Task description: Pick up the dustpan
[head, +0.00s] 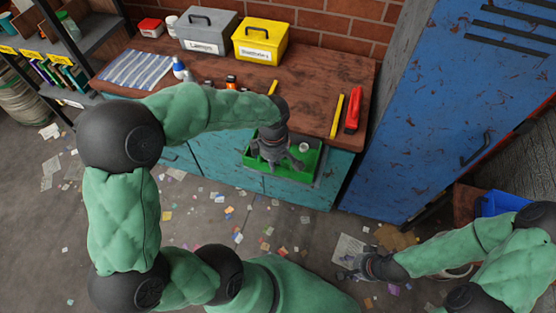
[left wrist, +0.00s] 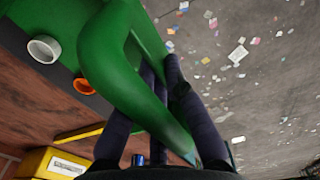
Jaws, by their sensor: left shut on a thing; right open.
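The green dustpan (head: 310,163) is at the front edge of the wooden workbench (head: 318,95), partly covered by my left gripper (head: 277,162). In the left wrist view the dustpan (left wrist: 110,60) is large and close, with a curved green part running past the dark fingers of my left gripper (left wrist: 165,85). The left gripper is shut on the dustpan; the exact contact is partly hidden. Whether the dustpan is clear of the bench cannot be told. My right gripper (head: 352,268) is open, low over the floor at the right, far from the dustpan.
A white ring (left wrist: 45,48) and an orange ring (left wrist: 84,86) lie close to the dustpan. A yellow bar (head: 337,116) and a red tool (head: 353,110) lie to its right. Grey (head: 207,30) and yellow (head: 260,39) boxes stand behind. A blue locker (head: 440,90) stands right. Litter covers the floor.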

